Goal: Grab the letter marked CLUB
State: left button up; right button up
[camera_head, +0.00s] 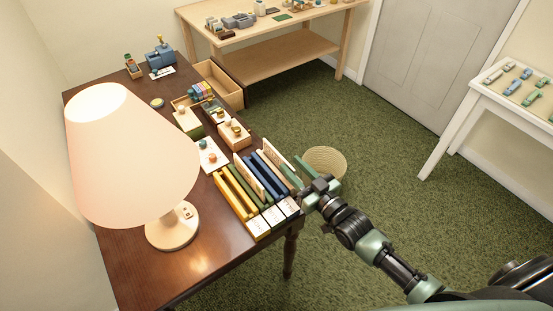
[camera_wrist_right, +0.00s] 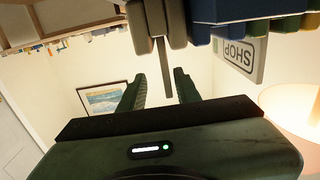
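A letter rack with yellow, blue and green slots (camera_head: 236,197) stands at the near right edge of the dark table. White label cards (camera_head: 274,217) are on its front, too small to read in the head view. Pale upright letters (camera_head: 248,177) stick up from it. My right gripper (camera_head: 302,181) is at the rack's right end, beside the green slot. In the right wrist view its two fingers (camera_wrist_right: 160,92) are apart, with a thin upright strip (camera_wrist_right: 167,70) between them; I cannot tell what it is. A SHOP label (camera_wrist_right: 239,58) appears inverted there. No CLUB marking is readable. My left gripper is out of view.
A lamp (camera_head: 130,150) stands left of the rack. Small boxes (camera_head: 235,135) and stamps crowd the table behind it. A round woven basket (camera_head: 326,162) is on the carpet past my right gripper. Open floor lies to the right.

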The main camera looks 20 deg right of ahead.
aim_at(279, 154)
jog(key=x, duration=0.2)
jog(key=p+x, duration=0.1)
jog(key=x, duration=0.2)
jog(key=shift+w+a+r, duration=0.2)
jog(key=shift+w+r, duration=0.05)
jog(key=shift+w+a, duration=0.3)
jog(key=shift+w, duration=0.05)
jog(key=shift+s+d, duration=0.1)
grip_shut()
